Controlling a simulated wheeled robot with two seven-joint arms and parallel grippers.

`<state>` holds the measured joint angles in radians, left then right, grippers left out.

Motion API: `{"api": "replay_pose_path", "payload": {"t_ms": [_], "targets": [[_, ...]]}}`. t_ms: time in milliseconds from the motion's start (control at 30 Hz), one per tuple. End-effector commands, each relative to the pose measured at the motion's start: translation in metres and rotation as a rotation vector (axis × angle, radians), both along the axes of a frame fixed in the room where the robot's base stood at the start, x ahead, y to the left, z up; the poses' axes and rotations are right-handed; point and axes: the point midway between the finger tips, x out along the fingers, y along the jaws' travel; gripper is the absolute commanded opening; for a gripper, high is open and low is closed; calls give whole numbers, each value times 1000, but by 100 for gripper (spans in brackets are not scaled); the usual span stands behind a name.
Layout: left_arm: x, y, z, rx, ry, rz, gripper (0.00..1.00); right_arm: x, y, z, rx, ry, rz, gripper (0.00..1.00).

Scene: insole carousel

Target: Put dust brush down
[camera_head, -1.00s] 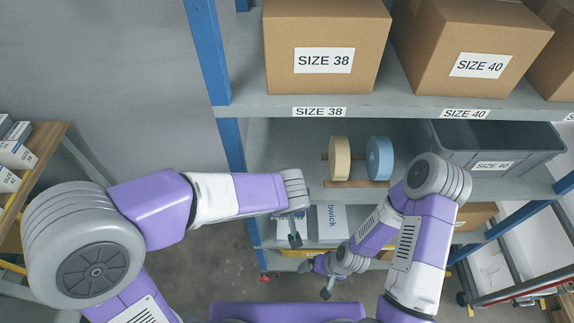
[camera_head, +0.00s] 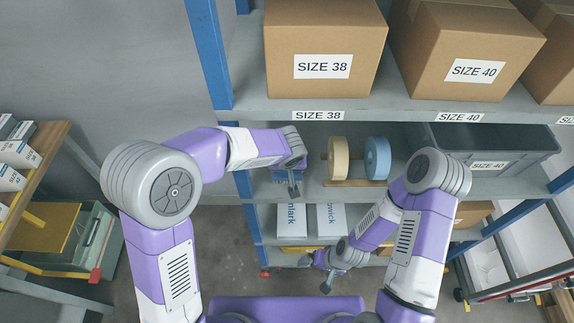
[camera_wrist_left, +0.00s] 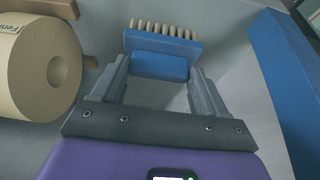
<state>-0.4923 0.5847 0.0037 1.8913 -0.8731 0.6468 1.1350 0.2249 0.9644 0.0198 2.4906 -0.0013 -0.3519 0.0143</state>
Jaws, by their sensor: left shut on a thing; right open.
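The dust brush (camera_wrist_left: 160,48) is blue with a row of tan bristles. In the left wrist view it sits between the two fingertips of my left gripper (camera_wrist_left: 158,75), which is shut on it. In the head view my left gripper (camera_head: 294,187) is at the middle shelf (camera_head: 245,187), left of the roll stand; the brush is mostly hidden by the gripper there. I cannot tell whether the brush touches the shelf. My right gripper (camera_head: 321,272) is open and empty, low in front of the lower shelf.
A cream roll (camera_head: 338,158) and a blue roll (camera_head: 377,158) stand on the shelf close right of my left gripper. A grey bin (camera_head: 520,158) is farther right. A blue post (camera_wrist_left: 285,90) stands on the other side. Cartons (camera_head: 325,40) fill the shelf above.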

Motion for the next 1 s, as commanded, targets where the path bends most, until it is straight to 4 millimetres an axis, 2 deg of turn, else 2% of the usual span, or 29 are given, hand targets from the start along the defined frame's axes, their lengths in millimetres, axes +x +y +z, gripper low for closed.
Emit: {"api": "replay_pose_path", "payload": {"t_ms": [233,267,400,433,800,867,1000], "targets": [[0,0,-3,0,0,0,19,0,0,-5,0,0,0,99],[0,0,-4,0,0,0,75,0,0,-5,0,0,0,99],[0,0,-2,0,0,0,96,0,0,-4,0,0,0,99],[0,0,-2,0,0,0,99,0,0,-4,0,0,0,99],[0,0,2,0,1,0,99,0,0,1,0,0,0,99],[-3,0,9,-2,-3,0,99,0,0,2,0,0,0,99],[-14,-1,35,-3,-4,0,99,0,0,5,0,0,0,99]]}}
